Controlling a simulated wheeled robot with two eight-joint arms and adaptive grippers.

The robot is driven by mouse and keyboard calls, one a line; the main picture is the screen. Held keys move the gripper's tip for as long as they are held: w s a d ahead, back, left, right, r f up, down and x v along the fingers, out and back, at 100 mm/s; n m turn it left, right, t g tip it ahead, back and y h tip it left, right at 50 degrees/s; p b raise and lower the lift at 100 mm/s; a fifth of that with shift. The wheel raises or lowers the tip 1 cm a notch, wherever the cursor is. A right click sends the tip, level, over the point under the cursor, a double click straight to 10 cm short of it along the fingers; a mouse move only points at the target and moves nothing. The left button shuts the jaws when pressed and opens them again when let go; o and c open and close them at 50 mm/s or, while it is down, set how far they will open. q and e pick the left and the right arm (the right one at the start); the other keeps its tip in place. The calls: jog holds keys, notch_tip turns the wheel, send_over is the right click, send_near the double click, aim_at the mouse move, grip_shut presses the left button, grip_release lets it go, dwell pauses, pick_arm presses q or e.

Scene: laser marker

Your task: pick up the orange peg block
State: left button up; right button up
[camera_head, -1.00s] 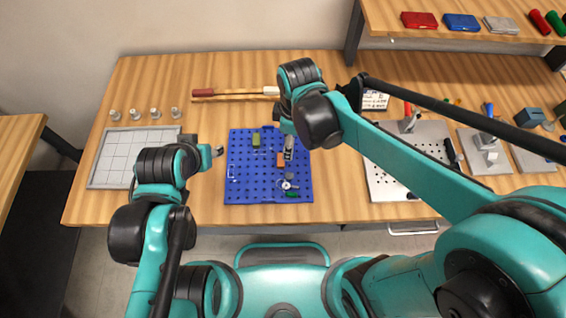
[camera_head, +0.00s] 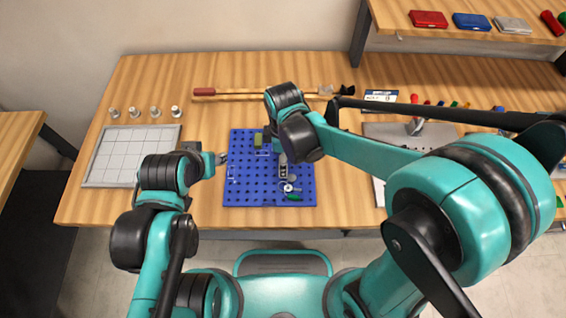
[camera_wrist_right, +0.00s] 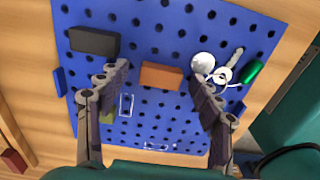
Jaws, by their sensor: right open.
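The orange peg block (camera_wrist_right: 161,76) lies on the blue pegboard (camera_wrist_right: 150,20) in the right wrist view. My right gripper (camera_wrist_right: 158,78) is open, with one finger on each side of the block and visible gaps between. I cannot tell its height above the board. In the head view my right gripper (camera_head: 283,168) is over the middle of the blue pegboard (camera_head: 240,190), and the orange block is hidden there. My left gripper (camera_head: 222,158) is by the board's left edge, too small to read.
A dark block (camera_wrist_right: 94,41), a partly covered green block (camera_wrist_right: 107,115), keys (camera_wrist_right: 223,73), a pale round piece (camera_wrist_right: 203,63) and a green cylinder (camera_wrist_right: 254,72) lie on the board. A gridded tray (camera_head: 130,155) is at left; a red-handled tool (camera_head: 240,94) lies behind.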

jog(key=shift+c, duration=0.4)
jog(key=c, duration=0.9)
jog(key=shift+r, duration=0.1)
jog(key=shift+r, duration=0.45)
jog(key=r+p, duration=0.1)
jog(key=r, duration=0.1)
jog(key=r+p, duration=0.1)
jog(key=r, duration=0.1)
jog(key=shift+s+d+p, duration=0.25)
jog(key=shift+d+p, duration=0.1)
jog(key=s+d+r+p, duration=0.3)
jog(key=s+d+r, duration=0.3)
jog(key=d, duration=0.3)
jog(key=shift+p, duration=0.4)
